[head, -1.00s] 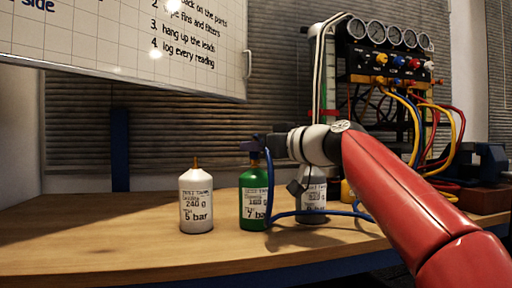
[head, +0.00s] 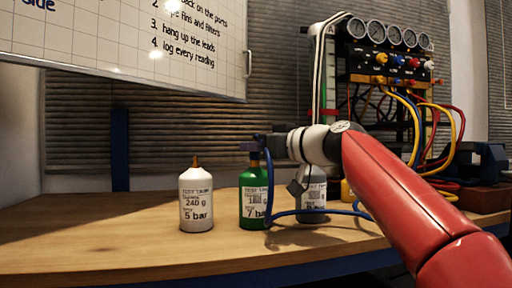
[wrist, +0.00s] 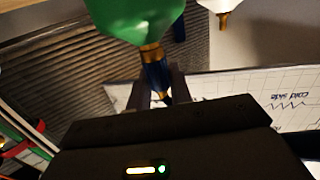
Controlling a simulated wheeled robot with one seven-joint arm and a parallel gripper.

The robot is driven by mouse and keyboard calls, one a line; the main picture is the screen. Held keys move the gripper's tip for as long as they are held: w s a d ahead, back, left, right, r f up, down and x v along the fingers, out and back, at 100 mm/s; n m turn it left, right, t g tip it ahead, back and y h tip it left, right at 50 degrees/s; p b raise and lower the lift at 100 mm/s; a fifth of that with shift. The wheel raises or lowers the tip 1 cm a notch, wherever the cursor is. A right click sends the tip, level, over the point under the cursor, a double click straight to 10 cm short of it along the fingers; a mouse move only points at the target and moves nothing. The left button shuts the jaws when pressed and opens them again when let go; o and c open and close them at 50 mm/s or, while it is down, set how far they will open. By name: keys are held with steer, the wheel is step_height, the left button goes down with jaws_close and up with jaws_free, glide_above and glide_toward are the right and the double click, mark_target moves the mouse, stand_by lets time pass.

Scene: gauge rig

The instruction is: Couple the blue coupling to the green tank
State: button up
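The green tank (head: 254,205) stands upright on the bench, its label reading 7 bar. In the wrist view the green tank (wrist: 135,15) is at the top, with its brass fitting below it. The blue coupling (wrist: 155,74) is in line with that fitting and meets it; how deep it sits I cannot tell. My gripper (wrist: 160,88) has a finger on each side of the coupling and appears shut on it. In the head view my gripper (head: 257,146) is just above the tank top, hiding most of the coupling. A blue hose (head: 270,185) hangs from there.
A white tank (head: 196,205) marked 5 bar stands left of the green one. Another pale tank (head: 313,198) is to its right, partly behind my wrist. The hose lies across the bench toward the gauge panel (head: 390,65). The bench's left side is clear.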

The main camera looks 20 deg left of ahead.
steer(key=shift+o, duration=1.4)
steer(key=shift+o, duration=0.5)
steer(key=o, duration=0.5)
